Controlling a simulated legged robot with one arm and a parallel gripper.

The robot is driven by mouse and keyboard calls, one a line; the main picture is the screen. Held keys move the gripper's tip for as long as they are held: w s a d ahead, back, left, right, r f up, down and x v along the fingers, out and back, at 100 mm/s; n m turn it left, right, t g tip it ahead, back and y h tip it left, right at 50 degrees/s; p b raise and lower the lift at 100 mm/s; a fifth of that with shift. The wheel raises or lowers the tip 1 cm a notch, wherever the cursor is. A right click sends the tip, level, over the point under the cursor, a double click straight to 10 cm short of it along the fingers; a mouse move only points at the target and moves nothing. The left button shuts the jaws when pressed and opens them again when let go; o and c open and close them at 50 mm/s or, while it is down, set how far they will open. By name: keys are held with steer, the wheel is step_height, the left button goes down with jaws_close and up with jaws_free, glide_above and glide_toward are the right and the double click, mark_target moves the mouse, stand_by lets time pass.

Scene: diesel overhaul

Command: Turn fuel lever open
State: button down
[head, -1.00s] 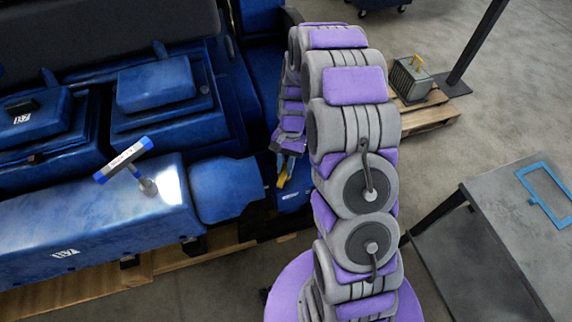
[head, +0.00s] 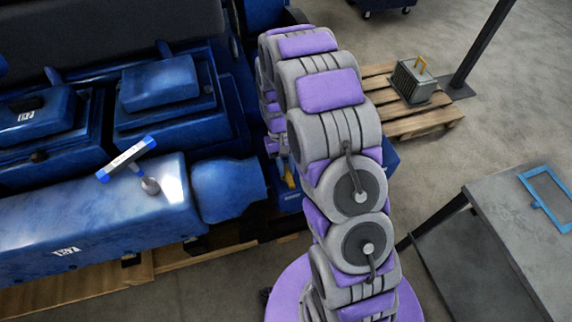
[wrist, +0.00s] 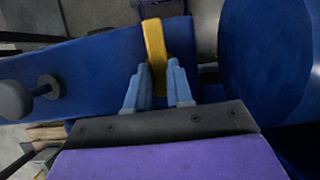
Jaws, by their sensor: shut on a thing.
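The yellow fuel lever (wrist: 154,44) stands up between the fingers of my gripper (wrist: 158,72) in the wrist view. The pale blue fingers are shut on its lower part, and its upper end shows beyond their tips. In the head view a small bit of the yellow lever (head: 289,174) shows beside the blue engine block, left of my arm. My arm hides most of the gripper there.
A blue-and-white T-handle (head: 126,160) stands on the blue engine cover (head: 100,225) at left. A grey box with a yellow handle (head: 413,82) sits on a wooden pallet (head: 430,122). A grey table (head: 520,215) is at right.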

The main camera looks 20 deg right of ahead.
steer(key=shift+w, duration=0.1)
stand_by(0.3)
steer(key=c, duration=1)
jaws_free()
steer(key=v, duration=1.7)
steer(key=shift+r, duration=0.2)
steer(key=shift+a, duration=0.1)
